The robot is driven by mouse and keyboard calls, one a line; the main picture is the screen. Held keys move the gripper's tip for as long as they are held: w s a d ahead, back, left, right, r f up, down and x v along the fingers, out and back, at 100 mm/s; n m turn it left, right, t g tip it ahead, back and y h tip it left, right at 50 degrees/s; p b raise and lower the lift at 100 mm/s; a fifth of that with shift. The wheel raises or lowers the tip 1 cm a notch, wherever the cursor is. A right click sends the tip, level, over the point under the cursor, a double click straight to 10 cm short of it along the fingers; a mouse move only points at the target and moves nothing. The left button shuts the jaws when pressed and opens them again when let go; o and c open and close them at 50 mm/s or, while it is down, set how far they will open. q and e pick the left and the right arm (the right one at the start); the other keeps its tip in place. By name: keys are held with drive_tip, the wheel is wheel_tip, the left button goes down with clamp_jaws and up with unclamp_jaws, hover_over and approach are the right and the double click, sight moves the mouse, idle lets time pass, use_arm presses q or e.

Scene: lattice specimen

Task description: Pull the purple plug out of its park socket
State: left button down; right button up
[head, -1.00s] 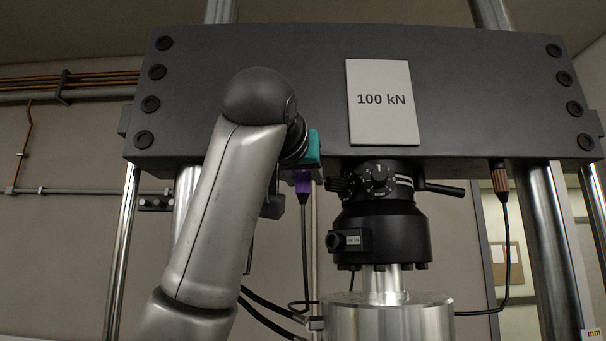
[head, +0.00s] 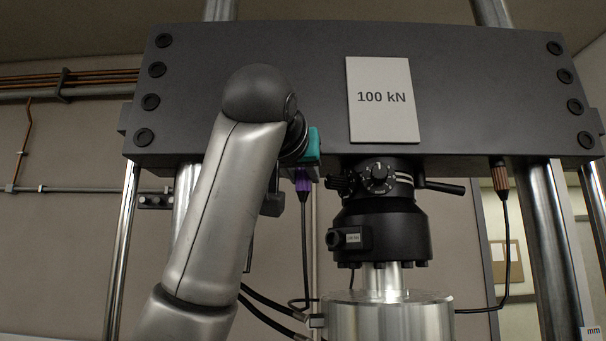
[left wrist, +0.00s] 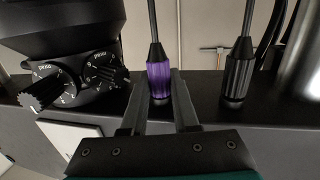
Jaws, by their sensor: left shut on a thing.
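The purple plug (head: 303,181) hangs at the underside of the dark crossbeam, left of the black load unit, with its cable running down. In the left wrist view the purple plug (left wrist: 158,80) stands between the two fingers of my left gripper (left wrist: 159,98), which is shut on it. Its end meets the dark beam surface, and I see no clear gap there. The socket itself is hidden. In the head view my left arm and the teal gripper body cover part of this spot. My right gripper is in neither view.
A black plug (left wrist: 237,76) stands close beside the purple one in the left wrist view. The black load unit (head: 381,222) with knobs (head: 379,179) is just right of my gripper. A brown plug (head: 500,178) hangs farther right under the crossbeam (head: 240,55).

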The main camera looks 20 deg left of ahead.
use_arm(q)
drive_tip(key=shift+f+b, duration=0.6)
idle(1.1)
wheel_tip(320, 180, down, 4)
drive_tip(key=b, duration=0.4)
drive_tip(key=shift+f, duration=0.1)
